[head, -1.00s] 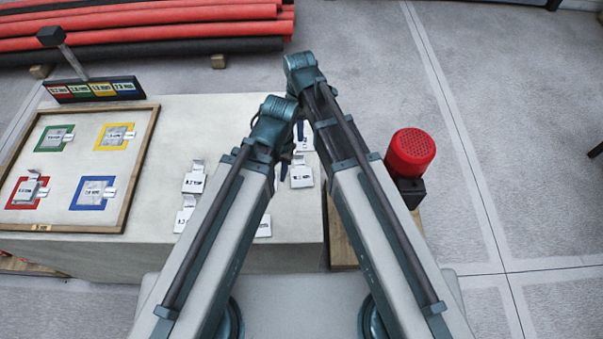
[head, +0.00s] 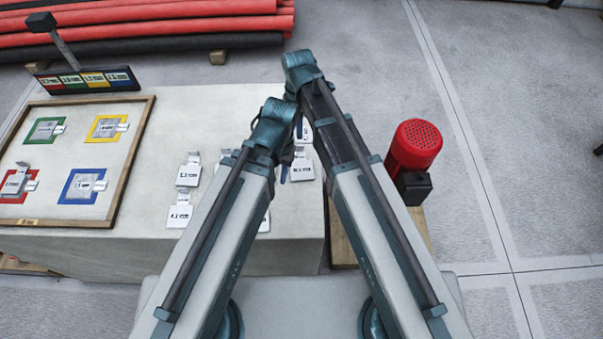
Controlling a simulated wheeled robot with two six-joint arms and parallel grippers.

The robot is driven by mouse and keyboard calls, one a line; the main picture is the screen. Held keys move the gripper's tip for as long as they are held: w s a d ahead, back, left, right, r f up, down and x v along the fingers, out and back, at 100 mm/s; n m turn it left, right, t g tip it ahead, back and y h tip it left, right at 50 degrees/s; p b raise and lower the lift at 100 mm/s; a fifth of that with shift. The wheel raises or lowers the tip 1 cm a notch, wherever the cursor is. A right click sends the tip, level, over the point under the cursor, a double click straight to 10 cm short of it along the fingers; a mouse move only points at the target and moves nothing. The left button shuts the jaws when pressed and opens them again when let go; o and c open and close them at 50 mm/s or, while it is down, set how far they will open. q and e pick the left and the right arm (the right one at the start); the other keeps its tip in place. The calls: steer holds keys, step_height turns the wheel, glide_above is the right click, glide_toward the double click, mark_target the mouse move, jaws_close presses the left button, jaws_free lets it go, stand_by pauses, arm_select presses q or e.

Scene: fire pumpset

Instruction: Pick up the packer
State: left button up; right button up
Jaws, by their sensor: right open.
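The packers are small silver-grey plates with tabs and printed labels. Loose ones lie on the pale table (head: 215,110): one packer (head: 188,175) and another packer (head: 180,214) left of my left arm, and one packer (head: 301,171) between my arms. More are partly hidden by my arms. My right gripper (head: 291,150) is open and hangs between the two wrists, over or beside the packer there. I cannot tell its height or any contact. My left gripper is hidden under its own arm. Labels are too small to read surely.
A wood-framed board (head: 147,140) at the left has coloured squares with a plate on each. Behind it stands a colour-striped sign (head: 85,80). A red motor (head: 414,145) stands right of my right arm. Red and black pipes (head: 150,30) lie at the back. Floor at right is clear.

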mark_target(301, 163)
arm_select(q)
steer(key=shift+f+b, duration=0.7)
steer(key=shift+f, duration=0.55)
arm_select(e)
steer(key=shift+f, duration=1.3)
arm_select(q)
step_height(301, 163, down, 5)
steer(key=b, duration=0.5)
steer(key=shift+f, duration=0.2)
arm_select(e)
steer(key=f, duration=0.5)
steer(key=shift+s+f, duration=0.15)
steer(key=shift+s, duration=0.1)
arm_select(q)
steer(key=shift+r, duration=0.1)
arm_select(e)
jaws_close()
